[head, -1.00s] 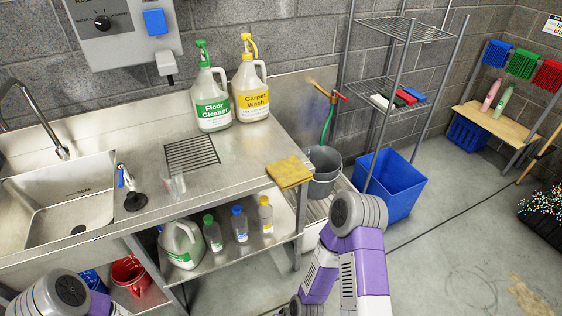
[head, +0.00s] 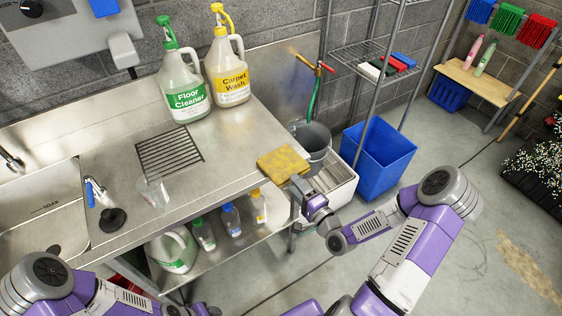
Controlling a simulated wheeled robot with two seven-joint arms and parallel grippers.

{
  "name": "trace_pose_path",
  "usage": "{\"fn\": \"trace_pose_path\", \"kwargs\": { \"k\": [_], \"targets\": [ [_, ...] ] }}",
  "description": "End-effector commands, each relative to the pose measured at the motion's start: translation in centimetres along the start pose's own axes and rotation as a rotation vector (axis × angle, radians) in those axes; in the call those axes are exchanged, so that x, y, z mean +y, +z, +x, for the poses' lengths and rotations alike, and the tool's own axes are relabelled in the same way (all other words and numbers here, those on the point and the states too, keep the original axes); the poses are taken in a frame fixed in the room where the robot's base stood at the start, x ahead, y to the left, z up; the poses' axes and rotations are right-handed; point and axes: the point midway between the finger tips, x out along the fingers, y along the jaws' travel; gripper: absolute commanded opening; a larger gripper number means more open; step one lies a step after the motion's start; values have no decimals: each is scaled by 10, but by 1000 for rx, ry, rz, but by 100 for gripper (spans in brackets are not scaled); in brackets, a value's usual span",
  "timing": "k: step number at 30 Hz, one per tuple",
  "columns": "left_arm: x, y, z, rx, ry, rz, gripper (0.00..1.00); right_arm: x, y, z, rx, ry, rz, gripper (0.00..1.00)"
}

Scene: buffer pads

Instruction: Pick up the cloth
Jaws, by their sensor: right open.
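The cloth (head: 281,163) is a folded yellow square. It lies flat on the right front corner of the steel counter, its edge near the counter's rim. My right gripper (head: 298,190) is just in front of and slightly right of the cloth, at about the counter's edge. It is open, and one grey finger shows close to the cloth's front right corner. Whether it touches the cloth is hard to tell. My left arm shows at the bottom left, but its gripper is out of the picture.
A green-labelled Floor Cleaner jug (head: 183,88) and a yellow-labelled Carpet Wash jug (head: 228,75) stand at the counter's back. A clear cup (head: 153,190) stands near the sink (head: 38,222). A grey bucket (head: 312,145) is right behind the cloth. A blue bin (head: 378,163) stands on the floor.

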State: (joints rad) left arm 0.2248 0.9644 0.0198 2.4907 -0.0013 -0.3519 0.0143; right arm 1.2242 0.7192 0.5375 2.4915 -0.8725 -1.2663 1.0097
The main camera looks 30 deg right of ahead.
Motion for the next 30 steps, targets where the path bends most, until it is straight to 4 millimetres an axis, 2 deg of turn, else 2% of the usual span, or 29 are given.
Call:
{"fn": "trace_pose_path", "kwargs": {
  "k": [12, 21, 23, 30],
  "targets": [
    [-5, 0, 14, 0, 0, 0, 54, 8, 3, 56, -2, 2, -2, 55],
    [-5, -1, 14, 0, 0, 0, 54, 7, 2, 62, 0, 4, -1, 55],
    [-5, -1, 14, 0, 0, 0, 54, 7, 2, 62, 0, 4, -1, 49],
    [-5, -1, 14, 0, 0, 0, 54, 7, 2, 62, 0, 4, -1, 12]
  ]
}}
